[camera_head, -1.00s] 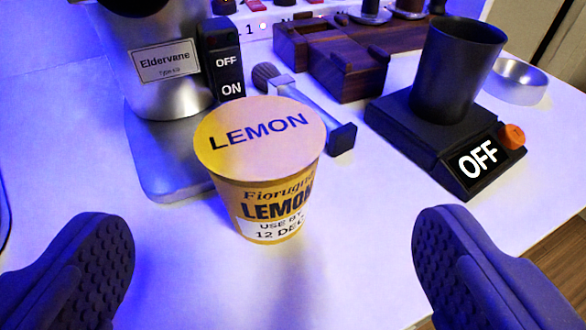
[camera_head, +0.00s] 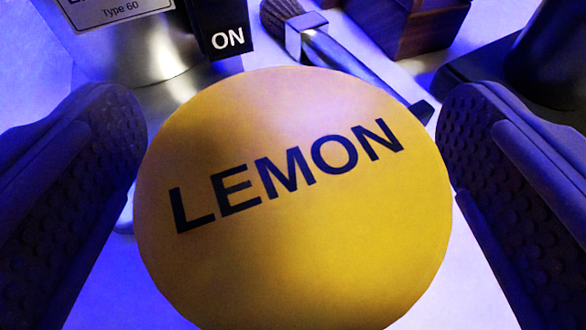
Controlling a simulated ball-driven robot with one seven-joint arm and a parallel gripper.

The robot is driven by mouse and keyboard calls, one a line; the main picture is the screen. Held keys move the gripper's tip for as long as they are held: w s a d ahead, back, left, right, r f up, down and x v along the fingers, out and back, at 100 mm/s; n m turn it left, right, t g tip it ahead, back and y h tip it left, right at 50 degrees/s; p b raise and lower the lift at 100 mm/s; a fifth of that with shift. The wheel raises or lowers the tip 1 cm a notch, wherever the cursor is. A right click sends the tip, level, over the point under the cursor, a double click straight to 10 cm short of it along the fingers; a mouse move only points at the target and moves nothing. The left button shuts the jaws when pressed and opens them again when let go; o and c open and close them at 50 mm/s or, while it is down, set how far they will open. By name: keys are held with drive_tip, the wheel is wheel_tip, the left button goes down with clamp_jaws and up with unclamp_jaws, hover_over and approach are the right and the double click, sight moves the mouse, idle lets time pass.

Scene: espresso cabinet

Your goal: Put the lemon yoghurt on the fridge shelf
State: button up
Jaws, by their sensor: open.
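The lemon yoghurt (camera_head: 300,240) fills the middle of the view, seen from above. Its round yellow lid reads LEMON, and the lid hides the cup below. My gripper (camera_head: 292,150) is open, with one dark, studded finger to the left of the lid and one to the right. The left finger comes very close to the lid's edge in the picture; I cannot tell whether it touches. The fridge shelf is not in view.
A steel machine (camera_head: 130,50) with a black ON switch (camera_head: 226,30) stands close behind on the left. A brush (camera_head: 320,40) lies behind the yoghurt. A dark wooden block (camera_head: 405,25) and a black device (camera_head: 545,60) stand at the back right. White counter (camera_head: 470,285) shows at lower right.

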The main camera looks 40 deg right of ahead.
sight(290, 169)
drive_tip(key=c, duration=1.2)
drive_tip(key=shift+r+p, duration=0.3)
drive_tip(key=shift+r, duration=0.15)
drive_tip(key=shift+c, duration=0.2)
wheel_tip(290, 169, up, 3)
drive_tip(key=shift+r+p, duration=0.15)
drive_tip(key=shift+p, duration=0.8)
drive_tip(key=s+a+p, duration=0.7)
drive_tip(key=s+a, duration=0.3)
drive_tip(key=s, duration=0.2)
drive_tip(key=shift+s+a, duration=0.15)
drive_tip(key=shift+s, duration=0.25)
